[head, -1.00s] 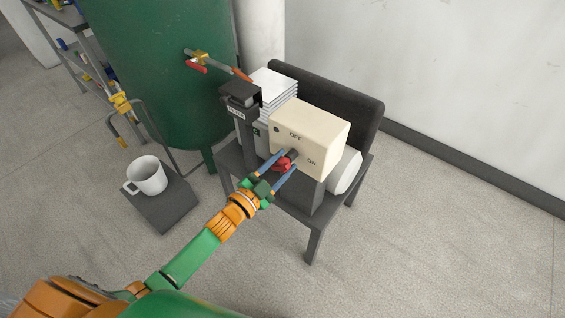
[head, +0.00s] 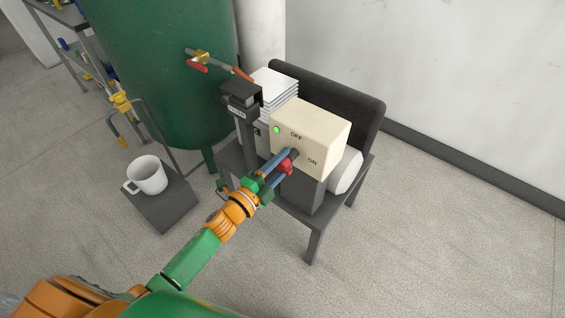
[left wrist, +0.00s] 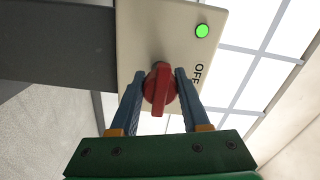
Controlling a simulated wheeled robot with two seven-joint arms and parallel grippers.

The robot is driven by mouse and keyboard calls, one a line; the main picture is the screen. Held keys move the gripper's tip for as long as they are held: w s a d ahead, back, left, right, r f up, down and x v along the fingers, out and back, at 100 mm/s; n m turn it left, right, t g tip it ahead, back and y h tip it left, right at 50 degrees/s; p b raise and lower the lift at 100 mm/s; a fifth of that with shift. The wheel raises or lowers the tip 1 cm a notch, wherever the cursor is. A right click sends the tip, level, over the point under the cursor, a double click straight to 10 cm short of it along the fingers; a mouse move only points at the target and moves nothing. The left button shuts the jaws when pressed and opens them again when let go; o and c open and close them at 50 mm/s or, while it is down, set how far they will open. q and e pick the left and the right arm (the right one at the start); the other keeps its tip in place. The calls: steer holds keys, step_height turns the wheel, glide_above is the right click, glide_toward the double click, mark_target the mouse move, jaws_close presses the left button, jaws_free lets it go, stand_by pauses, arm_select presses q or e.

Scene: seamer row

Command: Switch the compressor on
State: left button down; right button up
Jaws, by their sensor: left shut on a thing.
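The compressor's cream switch box (head: 310,135) carries the labels OFF and ON on its front. A green lamp (head: 277,130) on the box is lit; it also shows in the left wrist view (left wrist: 202,31). The red rotary knob (left wrist: 160,88) sits between the two blue fingers of my left gripper (left wrist: 160,82), which is shut on it. In the head view the gripper (head: 282,160) reaches the box's front from the lower left and partly covers the knob (head: 286,166). My right gripper is not in view.
The compressor stands on a dark chair-like stand (head: 331,205) by the wall. A green tank (head: 155,75) with a red-handled valve (head: 197,66) stands to the left. The floor at right is clear.

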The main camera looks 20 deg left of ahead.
mark_target(278, 168)
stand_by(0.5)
arm_select(q)
steer(key=shift+c, duration=1.9)
jaws_free()
steer(key=v, duration=0.7)
steer(key=shift+s, duration=0.1)
